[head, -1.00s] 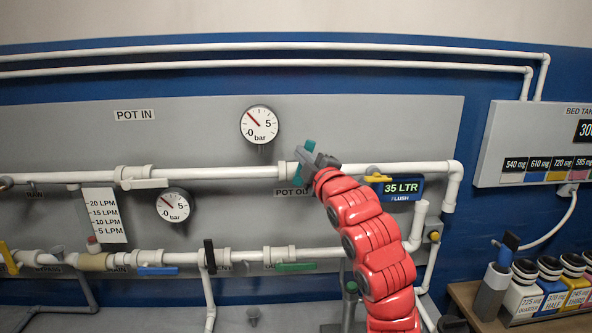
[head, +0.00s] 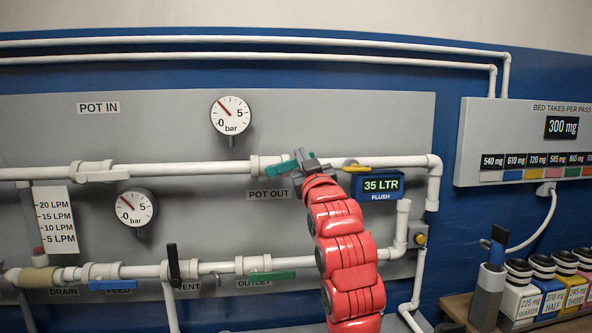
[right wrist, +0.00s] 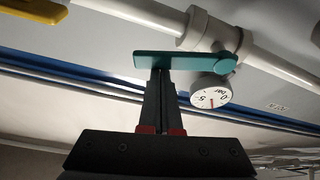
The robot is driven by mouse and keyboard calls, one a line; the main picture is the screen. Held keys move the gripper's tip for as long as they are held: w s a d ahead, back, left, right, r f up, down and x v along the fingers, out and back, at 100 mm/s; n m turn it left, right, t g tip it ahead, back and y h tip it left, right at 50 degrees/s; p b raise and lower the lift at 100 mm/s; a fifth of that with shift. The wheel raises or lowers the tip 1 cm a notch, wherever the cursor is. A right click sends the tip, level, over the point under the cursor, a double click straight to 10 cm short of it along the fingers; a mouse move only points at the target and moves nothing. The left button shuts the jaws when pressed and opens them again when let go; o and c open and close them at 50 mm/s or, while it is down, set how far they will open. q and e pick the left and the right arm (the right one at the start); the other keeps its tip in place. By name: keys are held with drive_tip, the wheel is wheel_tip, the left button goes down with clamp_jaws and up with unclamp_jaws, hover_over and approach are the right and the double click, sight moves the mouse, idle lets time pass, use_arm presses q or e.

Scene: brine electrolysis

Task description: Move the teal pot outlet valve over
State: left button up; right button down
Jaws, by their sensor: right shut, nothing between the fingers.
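The teal pot outlet valve handle (head: 282,167) is on the upper white pipe, above the POT OUT label (head: 269,194). It lies nearly along the pipe, its right end tilted slightly up. My right gripper (head: 306,159) is at the handle's right end. In the right wrist view, the teal handle (right wrist: 190,62) is a flat lever with a round hub at its right. There my right gripper (right wrist: 160,72) is shut and empty, its tips against or very close to the lever's edge; I cannot tell if they touch. My left gripper is out of view.
A yellow handle (head: 356,167) and the flush display (head: 378,185) are just right of the gripper. Lower pipes carry green (head: 271,275), black (head: 173,263) and blue (head: 112,285) handles. Bottles (head: 520,296) stand lower right.

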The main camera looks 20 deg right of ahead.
drive_tip(key=shift+d+f+m+h+b, duration=0.2)
drive_tip(key=shift+f+m+h+b, duration=0.05)
drive_tip(key=shift+f+m+b, duration=0.35)
drive_tip(key=shift+d+f+m+h+b, duration=0.25)
drive_tip(key=shift+f+m+b, duration=0.2)
drive_tip(key=shift+m+b, duration=0.15)
drive_tip(key=shift+r, duration=0.1)
